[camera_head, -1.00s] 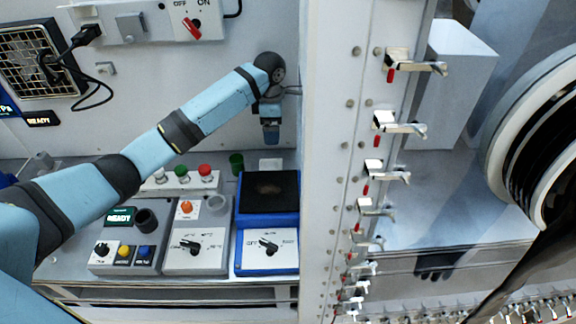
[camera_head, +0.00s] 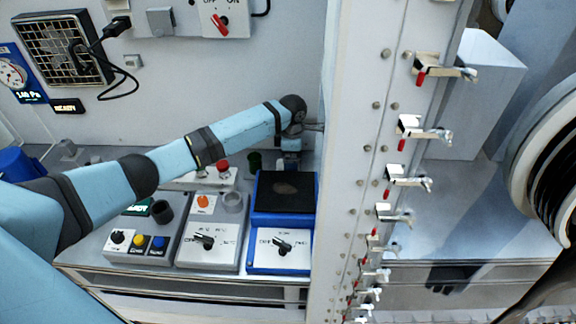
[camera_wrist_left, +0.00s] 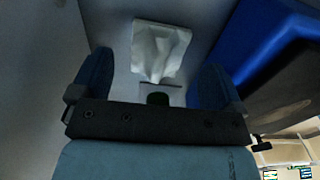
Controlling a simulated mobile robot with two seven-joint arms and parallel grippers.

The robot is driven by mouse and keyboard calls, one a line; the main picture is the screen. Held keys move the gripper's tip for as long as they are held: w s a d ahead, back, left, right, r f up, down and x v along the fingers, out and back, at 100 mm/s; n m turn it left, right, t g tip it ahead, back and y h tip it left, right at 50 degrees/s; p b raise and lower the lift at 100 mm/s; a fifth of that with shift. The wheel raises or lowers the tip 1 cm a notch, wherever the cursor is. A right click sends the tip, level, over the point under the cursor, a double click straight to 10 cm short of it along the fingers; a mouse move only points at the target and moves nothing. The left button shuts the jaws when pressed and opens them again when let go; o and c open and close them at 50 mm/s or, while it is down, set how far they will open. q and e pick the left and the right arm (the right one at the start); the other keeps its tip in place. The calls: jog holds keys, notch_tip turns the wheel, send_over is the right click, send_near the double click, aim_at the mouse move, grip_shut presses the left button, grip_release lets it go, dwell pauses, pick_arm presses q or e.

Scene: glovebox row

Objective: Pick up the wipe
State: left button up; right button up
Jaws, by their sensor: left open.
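The wipe (camera_wrist_left: 160,48) is a crumpled white sheet in the left wrist view, lying ahead of and between my open fingers. In the head view my left gripper (camera_head: 290,160) points down behind the black-topped blue unit and covers the spot where the wipe lies. In the left wrist view my left gripper (camera_wrist_left: 156,68) has its two blue fingers spread wide, one on each side of the wipe's lower part. Nothing is held. Whether a finger touches the wipe cannot be told. My right gripper is not in view.
The blue unit (camera_head: 258,236) with a black top plate stands just in front of my left gripper. A dark green cup (camera_head: 254,160) stands left of it. The upright wall (camera_head: 347,150) with latches is close on the right. Control boxes (camera_head: 207,258) line the bench front.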

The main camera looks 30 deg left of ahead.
pick_arm(q)
notch_tip(320, 180, down, 2)
jog(key=shift+w+f, duration=0.1)
jog(key=shift+f, duration=0.15)
jog(key=c, duration=1)
jog(key=shift+r, duration=0.1)
jog(key=shift+r, duration=0.15)
notch_tip(320, 180, up, 11)
jog(key=s+a+b, duration=0.1)
jog(key=s+a, duration=0.3)
jog(key=a, duration=0.5)
jog(key=s+a+b, duration=0.1)
jog(key=s+a, duration=0.3)
jog(key=a, duration=0.5)
jog(key=shift+s, duration=0.4)
